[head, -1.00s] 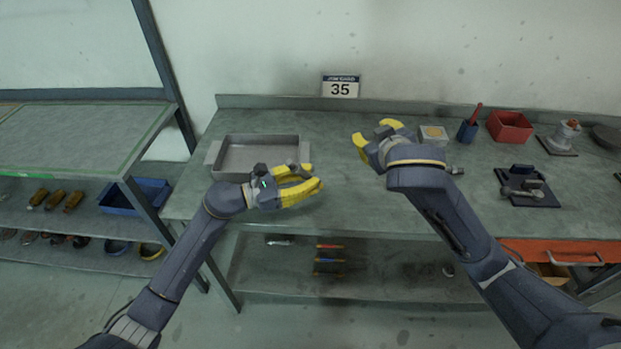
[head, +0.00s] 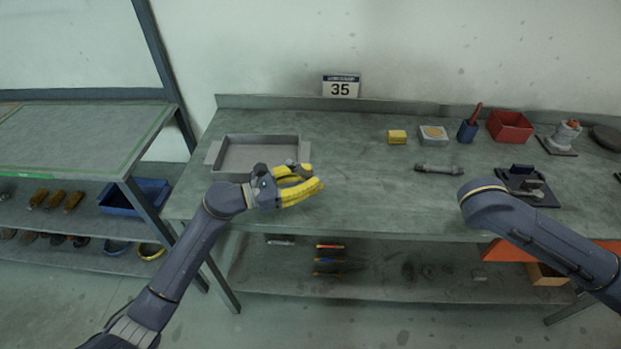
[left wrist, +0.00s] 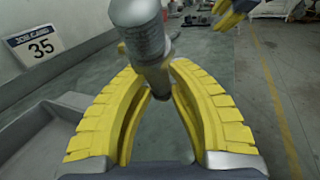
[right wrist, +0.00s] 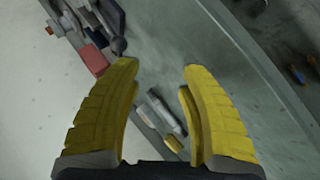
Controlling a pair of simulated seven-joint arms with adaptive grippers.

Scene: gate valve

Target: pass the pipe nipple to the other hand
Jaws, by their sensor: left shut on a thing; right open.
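My left gripper (head: 312,180) is over the near left part of the bench, just right of the grey tray. In the left wrist view it is shut on a grey pipe nipple (left wrist: 145,38) with a threaded end. The nipple runs between the yellow fingers, its thicker end toward the top. In the head view the fingers mostly hide it. A similar grey pipe piece (head: 438,168) lies on the bench farther right. My right gripper (right wrist: 160,68) shows open and empty in its wrist view; its arm hides it in the head view.
The grey tray (head: 228,165) sits on the bench at left. A yellow block (head: 397,136), a pale box (head: 433,133), a blue cup (head: 467,131) and a red bin (head: 509,125) line the back. A dark fixture (head: 527,200) is at right.

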